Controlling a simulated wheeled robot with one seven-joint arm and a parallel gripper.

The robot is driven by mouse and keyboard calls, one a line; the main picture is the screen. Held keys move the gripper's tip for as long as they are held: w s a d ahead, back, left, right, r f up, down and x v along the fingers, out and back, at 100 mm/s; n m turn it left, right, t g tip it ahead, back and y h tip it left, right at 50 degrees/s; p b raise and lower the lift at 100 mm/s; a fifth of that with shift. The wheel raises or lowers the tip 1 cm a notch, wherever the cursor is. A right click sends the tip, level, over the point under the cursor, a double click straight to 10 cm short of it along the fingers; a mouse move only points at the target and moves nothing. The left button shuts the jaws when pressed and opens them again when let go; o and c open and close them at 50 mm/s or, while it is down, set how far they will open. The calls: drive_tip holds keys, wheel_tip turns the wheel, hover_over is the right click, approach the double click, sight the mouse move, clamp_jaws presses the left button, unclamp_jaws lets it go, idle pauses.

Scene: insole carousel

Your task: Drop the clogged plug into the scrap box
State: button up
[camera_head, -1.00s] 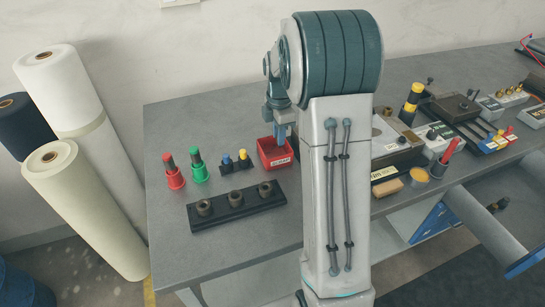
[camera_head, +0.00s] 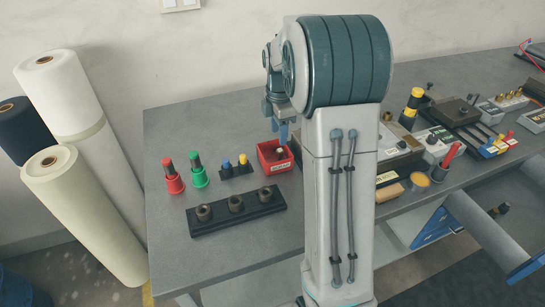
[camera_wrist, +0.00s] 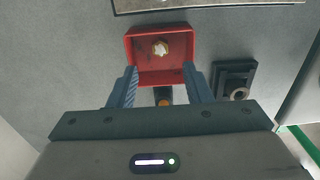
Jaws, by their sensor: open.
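The red scrap box (camera_head: 264,160) stands on the bench, its front label partly readable. A small pale, brassy plug lies inside it, seen in the head view (camera_head: 280,152) and more clearly in the wrist view (camera_wrist: 160,48). In the wrist view the box (camera_wrist: 133,58) is just beyond my fingertips. My gripper (camera_wrist: 161,84) is open, with nothing between its fingers. In the head view my gripper (camera_head: 283,132) hangs above the box, partly hidden by my arm. Whether the plug is clogged cannot be seen.
A black rack (camera_head: 218,220) with three dark sockets lies in front of the box. Red (camera_head: 173,180) and green (camera_head: 199,176) holders and a small stand with blue and yellow plugs are left of it. Boxes and tools crowd the bench's right side.

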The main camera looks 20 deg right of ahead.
wheel_tip(320, 180, up, 10)
idle(0.3)
idle(0.3)
drive_tip(key=s+a+f+m+t, duration=0.1)
drive_tip(key=s+a+f+m, duration=0.1)
drive_tip(key=s+m, duration=0.4)
drive_tip(key=s+a+f+m+t, duration=0.1)
drive_tip(key=s+a+m, duration=0.4)
drive_tip(key=s, duration=0.5)
drive_tip(key=s+a+f+m, duration=0.3)
drive_tip(key=s+m, duration=0.4)
drive_tip(key=s, duration=0.1)
drive_tip(key=shift+s+a+f+t, duration=0.2)
drive_tip(key=shift+a+t, duration=0.05)
drive_tip(key=shift+t, duration=0.15)
drive_tip(key=shift+c, duration=0.9)
drive_tip(key=shift+d, duration=0.1)
